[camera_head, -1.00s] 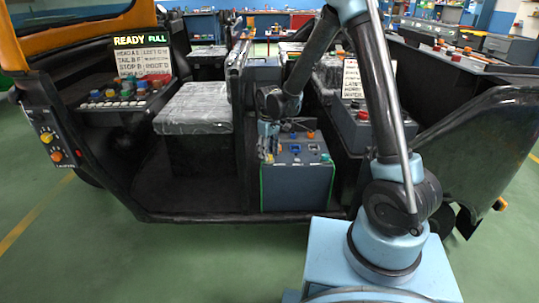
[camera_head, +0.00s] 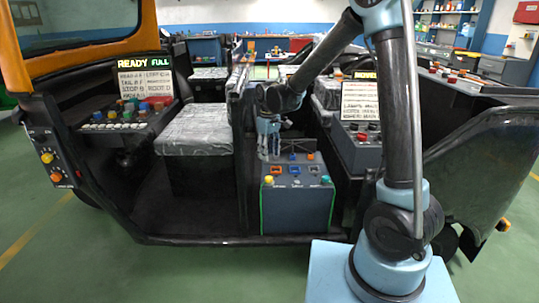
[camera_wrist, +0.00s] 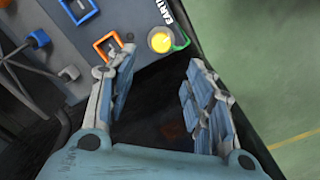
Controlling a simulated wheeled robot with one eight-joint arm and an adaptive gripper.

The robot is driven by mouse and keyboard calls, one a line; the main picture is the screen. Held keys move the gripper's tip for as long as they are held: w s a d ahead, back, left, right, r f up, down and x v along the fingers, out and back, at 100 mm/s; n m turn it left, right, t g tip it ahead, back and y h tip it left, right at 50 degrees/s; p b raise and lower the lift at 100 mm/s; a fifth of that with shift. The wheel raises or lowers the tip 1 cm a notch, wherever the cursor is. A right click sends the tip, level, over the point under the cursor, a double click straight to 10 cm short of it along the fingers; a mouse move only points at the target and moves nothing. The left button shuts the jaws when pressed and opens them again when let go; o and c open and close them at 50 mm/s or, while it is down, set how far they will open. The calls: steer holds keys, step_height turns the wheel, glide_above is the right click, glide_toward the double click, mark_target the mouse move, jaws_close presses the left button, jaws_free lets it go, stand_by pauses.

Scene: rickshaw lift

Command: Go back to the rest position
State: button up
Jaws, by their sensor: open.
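My gripper (camera_head: 268,150) hangs above the left side of a grey control box (camera_head: 298,213) in the rickshaw's open side. It is open and empty. In the wrist view my gripper (camera_wrist: 158,62) shows its two fingers apart, with nothing between them. The box's top panel has a yellow button (camera_head: 268,180), orange and blue square sockets and a grey-green button (camera_head: 326,180). In the wrist view the yellow button (camera_wrist: 160,40) lies just beyond the fingertips, next to an orange square socket (camera_wrist: 107,44).
A plastic-covered seat (camera_head: 197,133) stands left of the box. A panel with red knobs (camera_head: 362,147) and a sign (camera_head: 368,101) is at the right. A board reading READY FULL (camera_head: 145,78) is at the left. Green floor (camera_head: 110,280) is clear in front.

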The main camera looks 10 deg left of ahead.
steer(key=shift+d, duration=0.1)
steer(key=s+d+r+m, duration=0.2)
steer(key=d+r, duration=0.1)
steer(key=d, duration=0.5)
steer(key=s+d+r+m+t, duration=0.1)
steer(key=s+d+r, duration=0.15)
steer(key=d, duration=0.55)
steer(key=s+d+r+m, duration=0.1)
steer(key=d+r+m, duration=0.15)
steer(key=d, duration=0.55)
steer(key=s+d+f+m, duration=0.2)
steer(key=s+d+m, duration=0.1)
steer(key=s+d, duration=0.5)
steer(key=s+d+f+m+t, duration=0.1)
steer(key=s+d+f+m, duration=0.2)
steer(key=s+d, duration=0.6)
steer(key=shift+s+f, duration=0.35)
steer(key=shift+s, duration=0.05)
